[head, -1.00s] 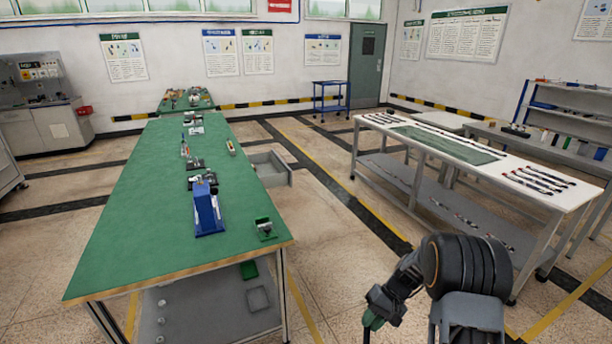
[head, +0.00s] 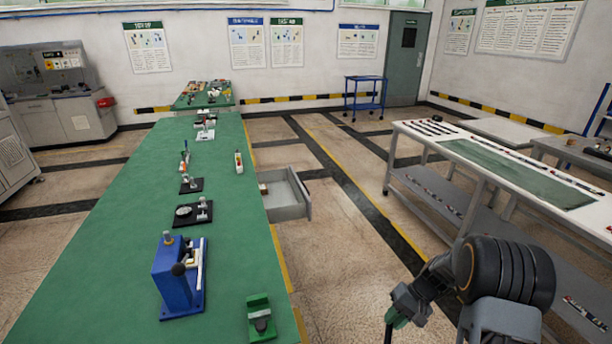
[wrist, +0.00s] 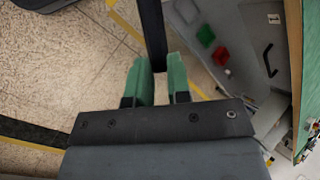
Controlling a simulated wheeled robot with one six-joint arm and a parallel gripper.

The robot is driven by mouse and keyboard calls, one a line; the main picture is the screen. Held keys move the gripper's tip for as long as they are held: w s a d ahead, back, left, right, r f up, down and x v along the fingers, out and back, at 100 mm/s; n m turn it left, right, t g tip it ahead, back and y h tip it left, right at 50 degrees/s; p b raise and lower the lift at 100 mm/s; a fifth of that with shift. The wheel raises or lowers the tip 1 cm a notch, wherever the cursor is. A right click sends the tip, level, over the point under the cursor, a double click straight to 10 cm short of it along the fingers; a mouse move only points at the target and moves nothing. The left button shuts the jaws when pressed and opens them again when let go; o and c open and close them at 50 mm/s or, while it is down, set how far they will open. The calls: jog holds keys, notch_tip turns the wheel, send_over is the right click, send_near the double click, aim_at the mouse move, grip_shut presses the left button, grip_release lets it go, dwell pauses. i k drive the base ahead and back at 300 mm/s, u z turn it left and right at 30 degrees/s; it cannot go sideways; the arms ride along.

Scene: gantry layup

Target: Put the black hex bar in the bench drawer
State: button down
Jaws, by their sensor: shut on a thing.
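The black hex bar (wrist: 152,32) shows in the wrist view as a dark straight length, gripped between the green fingers of my gripper (wrist: 159,82) and running out past the top of the picture. The bench drawer (head: 293,213) is pulled out from the bench's right side, ahead and to the left of my gripper. A small brownish thing shows inside it near the bench.
The green-topped bench (head: 110,240) carries a blue press (head: 178,275), a green fixture (head: 261,318) and several small tools. A white table (head: 480,150) with bars stands at the right. Clear floor (head: 340,255) lies between them, up to the drawer.

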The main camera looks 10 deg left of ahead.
aim_at(284, 204)
jog(key=i, duration=3.4)
jog(key=u, duration=4.45)
